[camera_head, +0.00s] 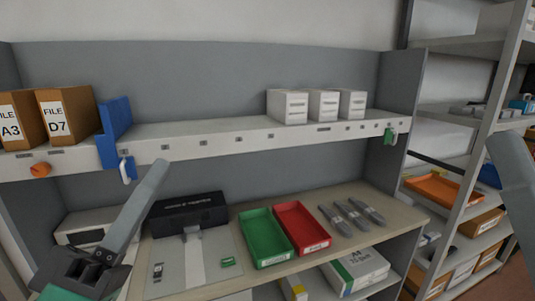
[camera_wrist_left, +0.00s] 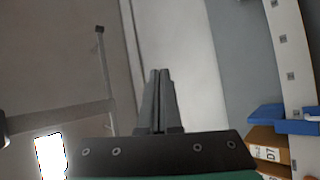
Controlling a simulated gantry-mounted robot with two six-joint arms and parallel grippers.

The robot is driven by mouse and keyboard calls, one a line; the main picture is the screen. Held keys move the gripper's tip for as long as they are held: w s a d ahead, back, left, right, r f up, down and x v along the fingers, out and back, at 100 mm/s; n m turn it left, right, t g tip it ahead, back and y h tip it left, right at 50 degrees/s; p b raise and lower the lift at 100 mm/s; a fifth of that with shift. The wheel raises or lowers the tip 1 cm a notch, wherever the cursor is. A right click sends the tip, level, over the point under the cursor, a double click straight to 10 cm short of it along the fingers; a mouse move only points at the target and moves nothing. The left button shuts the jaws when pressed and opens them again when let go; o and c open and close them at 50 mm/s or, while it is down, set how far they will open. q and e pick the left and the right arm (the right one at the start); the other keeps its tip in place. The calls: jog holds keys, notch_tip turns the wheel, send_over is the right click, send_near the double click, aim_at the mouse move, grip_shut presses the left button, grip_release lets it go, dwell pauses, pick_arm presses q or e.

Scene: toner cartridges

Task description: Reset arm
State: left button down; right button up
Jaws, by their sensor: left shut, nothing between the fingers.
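My left gripper (camera_head: 159,169) comes in from the lower left of the head view, its long grey fingers pointing up and to the right in front of the workbench. In the left wrist view its fingers (camera_wrist_left: 161,74) are together with nothing between them. A grey part of my right arm (camera_head: 516,185) shows at the right edge of the head view, in front of the rack. The frames do not show whether the right gripper is open or shut.
The upper shelf (camera_head: 220,133) holds file boxes (camera_head: 67,112), a blue holder (camera_head: 114,117) and white boxes (camera_head: 288,107). Below are a black cartridge (camera_head: 188,213), a green tray (camera_head: 263,237), a red tray (camera_head: 301,228) and several grey tools (camera_head: 351,213). An orange tray (camera_head: 444,188) sits on the right rack.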

pick_arm(q)
jog(key=s+a+r+m+t+y, duration=0.4)
jog(key=s+a+r+m+y, duration=0.15)
jog(key=s+y, duration=0.3)
notch_tip(320, 180, up, 38)
jog(key=m+h+p, duration=0.1)
jog(key=m+p, duration=0.1)
jog(key=p, duration=3.6)
jog(key=shift+d+r, duration=0.15)
jog(key=shift+d, duration=0.1)
jog(key=c, duration=1.6)
grip_release()
jog(key=shift+s+h, duration=0.1)
jog(key=shift+h, duration=0.15)
